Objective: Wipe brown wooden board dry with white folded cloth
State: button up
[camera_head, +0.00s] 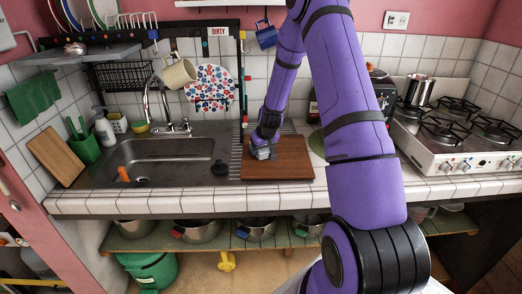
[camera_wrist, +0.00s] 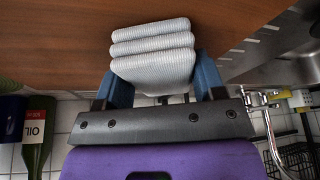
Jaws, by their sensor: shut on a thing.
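The brown wooden board (camera_head: 288,162) lies flat on the counter just right of the sink; it also fills the top of the wrist view (camera_wrist: 55,45). The white folded cloth (camera_wrist: 152,50) shows as stacked layers between the blue fingers of my gripper (camera_wrist: 158,88). In the head view my gripper (camera_head: 263,148) is over the left part of the board, with the cloth (camera_head: 263,154) beneath it, mostly hidden. The gripper is shut on the cloth. The cloth is at the board's surface; I cannot tell whether it presses on it.
The sink (camera_head: 165,160) with its faucet (camera_head: 155,100) is left of the board, with a dark round stopper (camera_head: 219,168) near its right edge. A gas stove (camera_head: 460,125) stands at right. Another wooden board (camera_head: 55,157) leans at far left. A green bottle (camera_wrist: 38,135) stands nearby.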

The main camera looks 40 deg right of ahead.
jog(key=shift+w+d, duration=0.45)
jog(key=shift+w, duration=0.2)
jog(key=shift+w+a, duration=0.6)
jog(key=shift+a, duration=0.2)
jog(key=shift+w+a, duration=0.55)
jog(key=shift+a, duration=0.25)
jog(key=shift+w, duration=0.1)
jog(key=shift+w+d+r, duration=0.1)
jog(key=shift+w+d, duration=0.35)
jog(key=shift+w, duration=0.35)
jog(key=shift+w+d+r, duration=0.2)
jog(key=shift+w, duration=0.1)
jog(key=shift+s+d, duration=0.4)
jog(key=shift+d, duration=0.45)
jog(key=shift+s+d, duration=0.4)
jog(key=shift+d, duration=0.4)
jog(key=shift+s+d, duration=0.25)
jog(key=shift+f, duration=0.1)
